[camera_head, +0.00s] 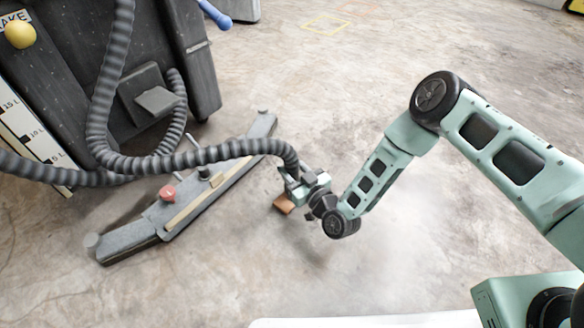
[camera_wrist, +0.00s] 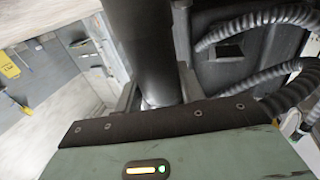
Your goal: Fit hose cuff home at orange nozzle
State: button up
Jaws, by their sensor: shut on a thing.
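My gripper (camera_head: 299,183) is shut on the end of the grey ribbed hose (camera_head: 235,150) in the head view, above the floor right of the floor tool. In the wrist view a dark smooth tube, the hose cuff (camera_wrist: 143,45), stands between my two fingers (camera_wrist: 158,95). The cuff's open end is hidden.
A dark machine (camera_head: 120,75) with a yellow knob (camera_head: 19,34) and a litre scale (camera_head: 30,128) stands at the upper left. The hose loops from it over the floor tool. A small brown block (camera_head: 284,203) shows just below my gripper.

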jog(key=shift+f+b, duration=0.7)
jog(key=shift+f, duration=0.45)
jog(key=o, duration=1.1)
jog(key=shift+s+d, duration=0.1)
jog(key=shift+s+d+r+p, duration=0.1)
jog(key=shift+s+d+p, duration=0.15)
jog(key=shift+p, duration=0.2)
jog(key=shift+p+v, duration=4.1)
jog(key=shift+v, duration=4.15)
jog(key=shift+a, duration=0.1)
